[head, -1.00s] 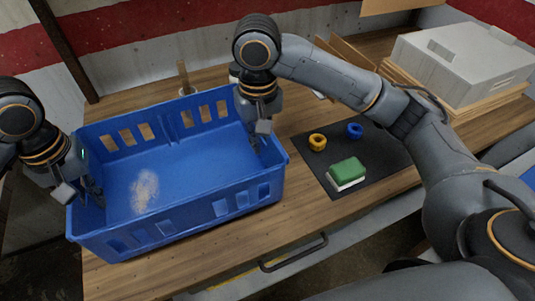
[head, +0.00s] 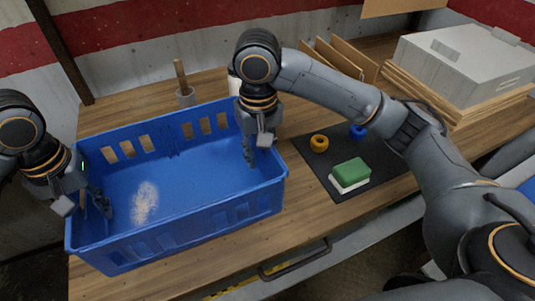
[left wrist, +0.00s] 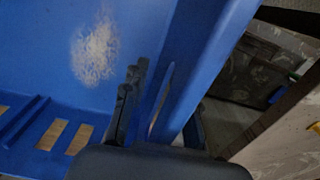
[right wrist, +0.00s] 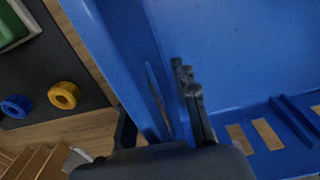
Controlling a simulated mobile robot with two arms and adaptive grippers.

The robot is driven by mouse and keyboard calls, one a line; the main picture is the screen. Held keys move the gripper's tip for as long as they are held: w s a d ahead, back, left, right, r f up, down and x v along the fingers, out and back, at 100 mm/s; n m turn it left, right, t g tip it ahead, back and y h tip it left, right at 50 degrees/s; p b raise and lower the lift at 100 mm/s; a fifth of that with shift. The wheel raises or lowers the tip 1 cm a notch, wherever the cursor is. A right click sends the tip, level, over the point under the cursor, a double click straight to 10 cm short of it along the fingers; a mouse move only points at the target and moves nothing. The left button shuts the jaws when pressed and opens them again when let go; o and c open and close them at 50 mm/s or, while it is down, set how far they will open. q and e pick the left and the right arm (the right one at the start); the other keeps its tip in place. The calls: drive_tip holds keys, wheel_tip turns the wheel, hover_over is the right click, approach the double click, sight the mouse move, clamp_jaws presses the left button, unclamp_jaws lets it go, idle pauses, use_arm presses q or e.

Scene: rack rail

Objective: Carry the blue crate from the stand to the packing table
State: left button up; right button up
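The blue crate (head: 165,240) is over the wooden table at the left and looks set down on its top. It is level and empty except for a pale worn patch on its floor. My left gripper (head: 95,203) is at the crate's left end wall, one finger inside; in the left wrist view the inner finger (left wrist: 128,100) stands apart from the wall. My right gripper (head: 250,150) is at the right end wall. The right wrist view shows its fingers on both sides of that wall, the inner one (right wrist: 192,100) spread away from it. Both look open.
Right of the crate, a dark mat (head: 310,171) holds a yellow ring (head: 319,143), a blue ring (head: 357,131) and a green-and-white block (head: 350,174). Behind the crate stands a pot with a wooden handle (head: 181,77). A grey box (head: 460,62) sits on cardboard at the back right.

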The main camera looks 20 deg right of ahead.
use_arm(q)
wheel_tip(320, 180, up, 11)
drive_tip(key=shift+r, duration=0.5)
use_arm(e)
drive_tip(key=shift+r, duration=0.1)
wheel_tip(320, 180, up, 12)
drive_tip(key=shift+f, duration=0.1)
idle(0.4)
idle(0.4)
